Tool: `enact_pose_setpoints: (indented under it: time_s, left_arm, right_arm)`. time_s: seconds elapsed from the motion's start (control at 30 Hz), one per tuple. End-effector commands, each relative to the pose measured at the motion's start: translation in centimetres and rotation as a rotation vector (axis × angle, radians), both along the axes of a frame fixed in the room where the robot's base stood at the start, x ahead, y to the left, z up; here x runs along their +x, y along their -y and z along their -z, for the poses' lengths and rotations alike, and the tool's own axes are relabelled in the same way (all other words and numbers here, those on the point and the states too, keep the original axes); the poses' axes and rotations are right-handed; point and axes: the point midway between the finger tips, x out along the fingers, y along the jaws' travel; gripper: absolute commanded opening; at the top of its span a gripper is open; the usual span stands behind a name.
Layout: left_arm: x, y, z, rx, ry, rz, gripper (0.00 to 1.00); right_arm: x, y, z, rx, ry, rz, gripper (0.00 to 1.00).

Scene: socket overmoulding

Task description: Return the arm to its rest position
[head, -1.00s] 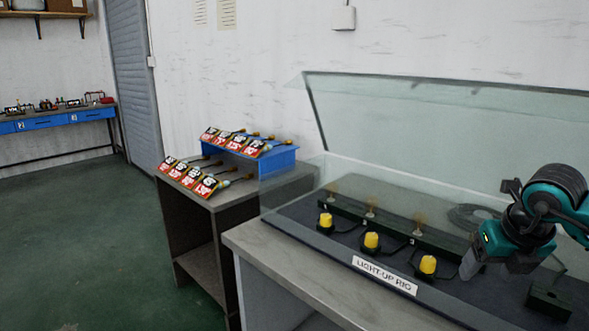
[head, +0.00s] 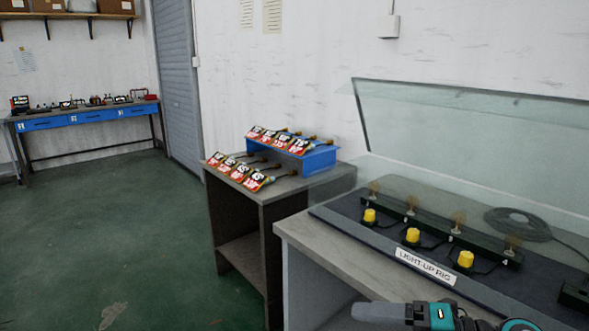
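My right arm, teal and black, comes in at the bottom right of the head view. Its grey gripper (head: 372,312) points left, low in front of the bench with the light-up rig and clear of the rig. I see it from the side, so whether the fingers are open or shut cannot be told. No held thing shows at it. My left gripper is out of view.
The light-up rig (head: 376,239) has yellow knobs, upright lamp fittings and a raised clear lid (head: 470,140). Left of it, a grey stand (head: 238,213) holds tagged parts and a blue rack (head: 322,160). A blue workbench (head: 93,119) stands far left. Green floor (head: 110,230) is open.

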Motion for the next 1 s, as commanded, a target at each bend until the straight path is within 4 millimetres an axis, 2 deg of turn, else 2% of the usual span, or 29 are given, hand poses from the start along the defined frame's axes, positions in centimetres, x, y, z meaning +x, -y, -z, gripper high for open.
enact_pose_setpoints:
  time_s: [0.03, 0.07, 0.17, 0.27, 0.33, 0.4, 0.5, 0.6, 0.73, 1.0]
  left_arm:
    - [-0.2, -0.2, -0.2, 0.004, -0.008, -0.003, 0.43]
    - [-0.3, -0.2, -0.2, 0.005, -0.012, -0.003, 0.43]
    - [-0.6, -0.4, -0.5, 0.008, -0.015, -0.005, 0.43]
    - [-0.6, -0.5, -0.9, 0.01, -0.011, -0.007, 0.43]
    - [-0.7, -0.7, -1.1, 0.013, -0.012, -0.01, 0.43]
    - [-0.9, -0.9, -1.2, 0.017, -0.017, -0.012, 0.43]
    - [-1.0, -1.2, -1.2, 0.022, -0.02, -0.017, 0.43]
    - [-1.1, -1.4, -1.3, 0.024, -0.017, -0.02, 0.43]
    - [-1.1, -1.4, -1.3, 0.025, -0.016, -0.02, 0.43]
    - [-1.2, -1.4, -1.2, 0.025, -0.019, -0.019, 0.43]
  right_arm:
    - [-0.1, -0.7, -0.6, 0.17, -0.065, 0.087, 0.71]
    - [0.2, -0.8, -0.8, 0.261, -0.103, 0.148, 0.71]
    - [0.9, 0.5, 0.1, 0.525, -0.264, 0.387, 0.71]
    - [0.8, 2.8, 3.8, 0.723, -0.48, 0.663, 0.71]
    - [-0.4, 4.4, 7.6, 0.818, -0.658, 0.861, 0.71]
    - [-2.7, 5.3, 11.7, 0.874, -0.839, 1.037, 0.71]
    - [-6.1, 5.6, 16.2, 0.906, -1.053, 1.21, 0.71]
    - [-8.8, 5.3, 18.9, 0.912, -1.199, 1.309, 0.71]
    - [-10.6, 5.0, 20.5, 0.912, -1.29, 1.363, 0.71]
    - [-10.8, 4.9, 20.7, 0.91, -1.302, 1.369, 0.71]
